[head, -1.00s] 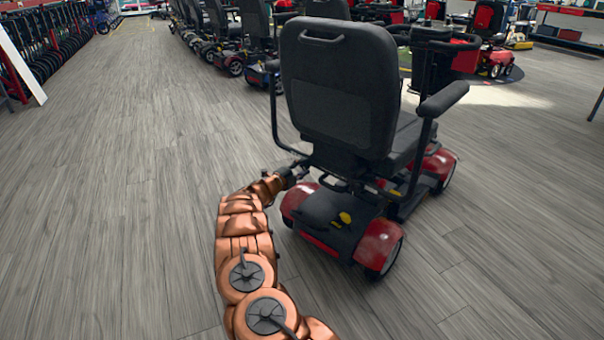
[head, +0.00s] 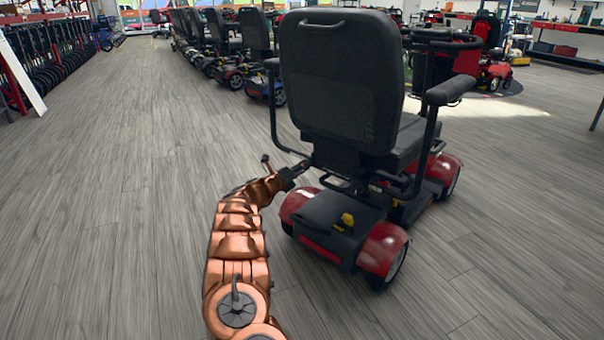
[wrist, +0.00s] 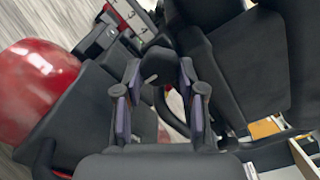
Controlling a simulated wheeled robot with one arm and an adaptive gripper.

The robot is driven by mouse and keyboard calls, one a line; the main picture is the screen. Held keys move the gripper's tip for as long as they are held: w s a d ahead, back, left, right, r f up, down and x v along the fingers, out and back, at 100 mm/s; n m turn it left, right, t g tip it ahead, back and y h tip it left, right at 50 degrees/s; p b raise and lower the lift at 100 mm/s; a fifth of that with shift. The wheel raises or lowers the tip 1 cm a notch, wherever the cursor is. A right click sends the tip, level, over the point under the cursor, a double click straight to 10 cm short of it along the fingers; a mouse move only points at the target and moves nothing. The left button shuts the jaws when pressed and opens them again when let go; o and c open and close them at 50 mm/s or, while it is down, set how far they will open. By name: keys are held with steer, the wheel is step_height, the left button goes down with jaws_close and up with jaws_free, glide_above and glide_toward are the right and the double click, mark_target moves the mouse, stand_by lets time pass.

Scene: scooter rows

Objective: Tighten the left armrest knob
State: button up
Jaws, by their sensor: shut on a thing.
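The red and black scooter (head: 345,85) stands with its seat back toward me. Its left armrest (head: 271,64) shows beside the seat back, and its post bends down and in under the seat. My gripper (head: 297,170) is low at the left of the seat base, near the lower end of that post. In the wrist view my gripper (wrist: 160,72) has both fingers around a small dark knob (wrist: 157,57) by the frame and is shut on it. The knob is too small and hidden to make out in the head view.
The rear deck and red rear fender (head: 383,248) are close right of my arm. In the wrist view a red fender (wrist: 35,80) is at left and black seat parts (wrist: 250,60) at right. Parked scooters (head: 225,55) line the back. The floor at left is clear.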

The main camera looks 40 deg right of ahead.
steer(key=shift+m, duration=0.3)
steer(key=o, duration=1.1)
steer(key=shift+o, duration=0.2)
steer(key=a, duration=1.2)
steer(key=shift+s, duration=0.4)
